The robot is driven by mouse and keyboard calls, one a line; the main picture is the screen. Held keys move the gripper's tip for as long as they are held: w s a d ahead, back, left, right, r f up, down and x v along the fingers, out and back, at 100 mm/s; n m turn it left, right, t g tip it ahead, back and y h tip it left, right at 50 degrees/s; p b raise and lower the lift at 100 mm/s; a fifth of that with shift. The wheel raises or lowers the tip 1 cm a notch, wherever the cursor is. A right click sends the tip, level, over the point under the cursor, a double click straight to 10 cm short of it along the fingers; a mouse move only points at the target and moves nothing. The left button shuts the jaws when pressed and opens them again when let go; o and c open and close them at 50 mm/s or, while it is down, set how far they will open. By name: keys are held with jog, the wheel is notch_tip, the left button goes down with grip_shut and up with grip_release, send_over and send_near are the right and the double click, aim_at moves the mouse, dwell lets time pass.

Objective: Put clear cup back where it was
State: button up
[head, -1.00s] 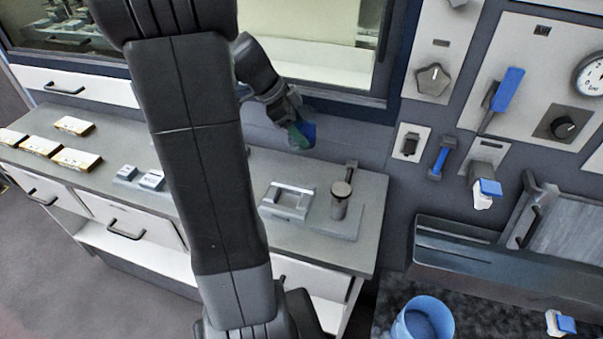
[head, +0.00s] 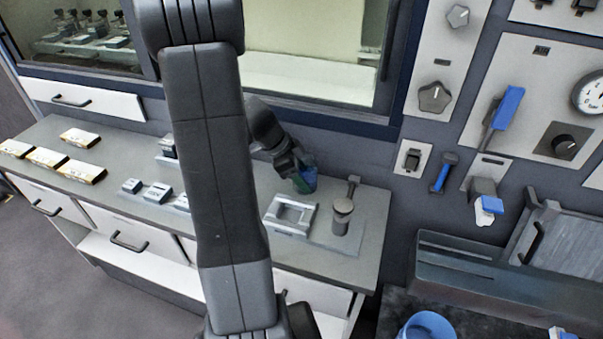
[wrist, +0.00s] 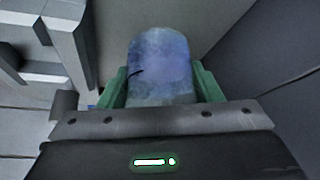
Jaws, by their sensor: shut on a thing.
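The clear cup (wrist: 160,62) looks bluish and see-through in the wrist view, between the green finger pads of my gripper (wrist: 160,88). My gripper is shut on the cup's sides. In the head view, my gripper (head: 303,181) and the bluish cup (head: 309,177) are at the back of the grey bench (head: 365,215), just behind a metal frame. I cannot tell whether the cup touches the bench top. My arm hides the middle of the bench.
The metal frame (head: 272,217) and a round-topped metal post (head: 342,220) stand close in front and to the right. The wall (head: 345,155) rises behind. Small blocks (head: 157,193) and pale boxes (head: 80,137) lie left. A blue container (head: 428,325) stands lower right.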

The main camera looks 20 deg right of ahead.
jog(key=shift+f, duration=0.1)
jog(key=o, duration=1.2)
jog(key=shift+c, duration=0.2)
jog(key=shift+r, duration=0.25)
jog(key=v, duration=1.1)
jog(key=shift+a+r+b, duration=0.25)
jog(key=shift+r+b, duration=0.1)
jog(key=shift+b, duration=0.1)
jog(key=shift+w, duration=0.1)
